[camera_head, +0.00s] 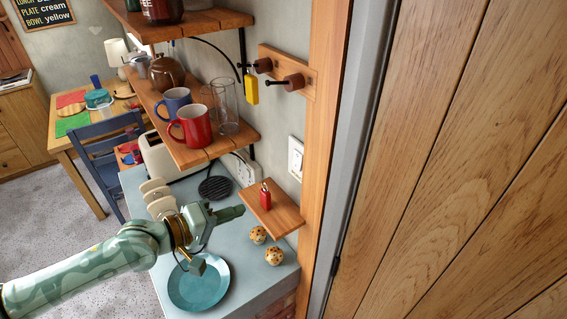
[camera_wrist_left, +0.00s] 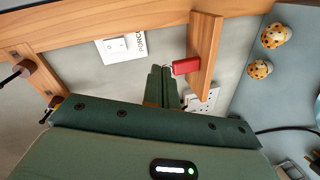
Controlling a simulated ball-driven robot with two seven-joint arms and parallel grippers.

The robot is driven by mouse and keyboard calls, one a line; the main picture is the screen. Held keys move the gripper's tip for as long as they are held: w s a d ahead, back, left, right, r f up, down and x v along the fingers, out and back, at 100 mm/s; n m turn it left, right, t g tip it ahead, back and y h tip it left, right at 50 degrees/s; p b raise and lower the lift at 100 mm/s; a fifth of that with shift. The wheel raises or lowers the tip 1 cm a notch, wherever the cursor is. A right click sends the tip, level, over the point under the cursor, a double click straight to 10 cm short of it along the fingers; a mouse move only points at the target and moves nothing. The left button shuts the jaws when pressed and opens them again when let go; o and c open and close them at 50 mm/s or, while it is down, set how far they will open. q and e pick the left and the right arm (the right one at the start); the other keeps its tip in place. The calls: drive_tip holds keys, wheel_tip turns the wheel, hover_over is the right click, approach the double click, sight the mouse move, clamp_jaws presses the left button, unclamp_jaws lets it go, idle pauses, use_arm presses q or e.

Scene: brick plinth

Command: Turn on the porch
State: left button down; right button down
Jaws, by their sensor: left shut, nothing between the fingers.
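The white porch switch plate (camera_head: 296,158) is on the wall beside the wooden door post, above the small wooden ledge. In the left wrist view the plate (camera_wrist_left: 120,46) shows a rocker and the label PORCH. I cannot tell whether the rocker is on or off. My left gripper (camera_head: 233,213) is shut and empty, left of the ledge and below the switch, apart from it. In the left wrist view its closed fingers (camera_wrist_left: 163,85) point towards the wall, to the right of and below the plate. My right gripper is not in view.
A red tag (camera_head: 265,196) stands on the small ledge (camera_head: 282,215), close to my fingers. A yellow tag (camera_head: 251,89) hangs from a peg above.

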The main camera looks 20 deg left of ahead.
sight(295, 167)
use_arm(q)
wheel_tip(295, 167, up, 6)
drive_tip(key=n+h, duration=0.1)
drive_tip(key=n, duration=0.2)
drive_tip(key=shift+w+a+r+t, duration=0.2)
drive_tip(key=shift+w+t, duration=0.05)
drive_tip(key=shift+t, duration=0.15)
drive_tip(key=shift+w, duration=0.1)
drive_tip(key=p+x, duration=0.2)
drive_tip(key=x, duration=1.2)
drive_tip(key=shift+r, duration=0.1)
drive_tip(key=shift+d, duration=0.15)
